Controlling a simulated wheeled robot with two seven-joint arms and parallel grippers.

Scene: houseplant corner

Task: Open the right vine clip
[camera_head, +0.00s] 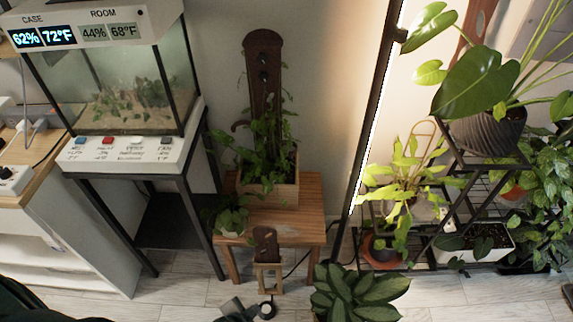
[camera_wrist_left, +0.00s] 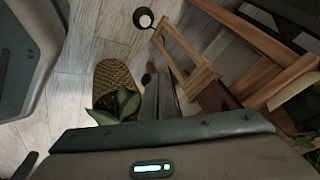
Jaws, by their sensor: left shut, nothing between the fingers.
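My left gripper (camera_head: 250,311) is low at the bottom middle of the head view, in front of the small wooden stand. In the left wrist view its fingers (camera_wrist_left: 159,78) are together with nothing between them. A tall dark-brown board (camera_head: 264,95) rises behind a wooden planter box (camera_head: 270,195) with a leafy vine (camera_head: 262,150). Two small dark fittings (camera_head: 264,66) sit on the board's upper part, one above the other; I cannot tell whether they are vine clips. No right vine clip can be made out; leaves cover the lower board. My right gripper is not in view.
The planter stands on a wooden stool (camera_head: 307,228), behind a small wooden stand (camera_head: 268,277). A broad-leaved plant (camera_head: 352,298) is at right; its woven basket (camera_wrist_left: 117,76) shows in the wrist view. A glass case (camera_head: 130,85) stands left, a plant rack (camera_head: 470,185) right.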

